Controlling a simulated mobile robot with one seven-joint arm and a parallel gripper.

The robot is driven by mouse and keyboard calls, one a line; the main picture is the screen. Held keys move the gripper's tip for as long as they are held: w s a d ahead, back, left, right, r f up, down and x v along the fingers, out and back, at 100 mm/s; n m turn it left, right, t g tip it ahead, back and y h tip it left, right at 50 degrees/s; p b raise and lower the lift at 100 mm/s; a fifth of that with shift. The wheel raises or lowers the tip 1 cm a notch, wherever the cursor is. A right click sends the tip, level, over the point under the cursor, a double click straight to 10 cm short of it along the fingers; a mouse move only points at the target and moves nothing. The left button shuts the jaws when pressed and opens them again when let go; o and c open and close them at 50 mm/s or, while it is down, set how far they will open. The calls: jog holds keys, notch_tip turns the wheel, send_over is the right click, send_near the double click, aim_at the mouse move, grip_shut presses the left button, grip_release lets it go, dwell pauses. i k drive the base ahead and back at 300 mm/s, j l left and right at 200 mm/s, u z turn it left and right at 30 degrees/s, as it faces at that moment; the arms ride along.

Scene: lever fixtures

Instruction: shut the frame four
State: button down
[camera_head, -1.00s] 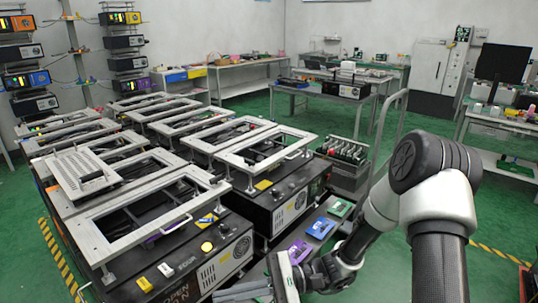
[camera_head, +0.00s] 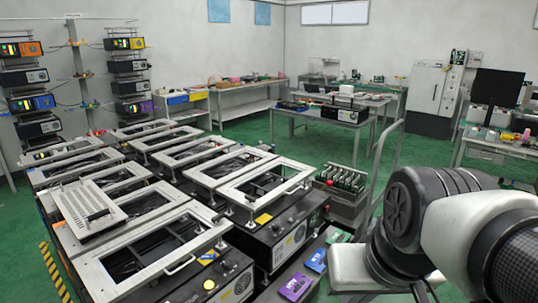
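Several black fixtures with pale metal frames stand in rows on the left and centre. I cannot tell which one is frame four. The nearest frame (camera_head: 92,267) lies over its black box at the front, with a handle on its right side. Another frame (camera_head: 231,190) at the centre right has a handle on its right edge and appears slightly raised over its box (camera_head: 273,243). A perforated plate (camera_head: 87,205) lies over a fixture on the left. My arm is at the lower right, apart from the frames. My gripper is beyond the bottom edge of the view.
Purple (camera_head: 295,286), blue (camera_head: 316,260) and green boards lie along a dark ledge right of the fixtures. A cart (camera_head: 345,203) with a red knob stands behind them. Benches (camera_head: 350,110) and a cabinet (camera_head: 436,95) are at the back. Green floor is free between.

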aim_at(102, 287)
jog(key=k+j+z, duration=0.1)
jog(key=j, duration=0.3)
jog(key=k+j+z, duration=0.1)
jog(key=j, duration=0.25)
jog(key=k+j+z, duration=0.1)
jog(key=k+j, duration=0.15)
jog(key=k+j+z, duration=0.1)
jog(key=j, duration=0.35)
jog(key=i+j+z, duration=0.2)
jog(key=j, duration=0.8)
jog(key=k, duration=0.1)
